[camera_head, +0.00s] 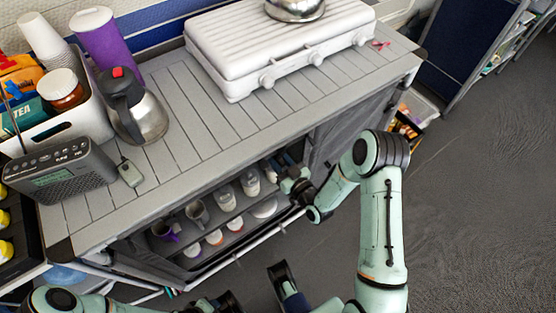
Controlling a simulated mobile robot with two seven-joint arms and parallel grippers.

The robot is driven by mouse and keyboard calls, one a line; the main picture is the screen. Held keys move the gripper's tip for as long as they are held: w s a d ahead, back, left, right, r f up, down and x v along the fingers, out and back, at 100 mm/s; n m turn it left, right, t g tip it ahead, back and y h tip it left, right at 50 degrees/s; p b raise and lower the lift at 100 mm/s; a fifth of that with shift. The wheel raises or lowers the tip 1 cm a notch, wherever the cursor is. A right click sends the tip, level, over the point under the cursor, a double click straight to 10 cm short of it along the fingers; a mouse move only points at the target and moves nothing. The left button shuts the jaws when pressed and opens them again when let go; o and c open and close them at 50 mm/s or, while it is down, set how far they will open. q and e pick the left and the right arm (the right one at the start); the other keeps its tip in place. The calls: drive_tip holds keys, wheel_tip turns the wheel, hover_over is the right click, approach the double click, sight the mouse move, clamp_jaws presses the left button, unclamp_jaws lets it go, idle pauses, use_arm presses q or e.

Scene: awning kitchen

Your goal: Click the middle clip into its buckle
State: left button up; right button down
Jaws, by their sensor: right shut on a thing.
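My right gripper (284,172) is at the right end of the open shelves in the grey kitchen unit, just below the front edge of the worktop. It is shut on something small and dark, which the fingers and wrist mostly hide. I cannot make out the middle clip or its buckle at this size, nor whether they touch.
The slatted worktop (215,150) carries a white stove (265,55), a kettle (145,118), a radio (60,170) and a filled white bin (90,118). Mugs and jars (226,197) stand on the open shelves. Dark floor (470,200) is clear at the right.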

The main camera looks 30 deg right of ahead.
drive_tip(key=shift+f, duration=0.2)
drive_tip(key=c, duration=1)
unclamp_jaws()
drive_tip(key=s+d, duration=0.1)
drive_tip(key=s, duration=1.2)
drive_tip(key=shift+s, duration=0.15)
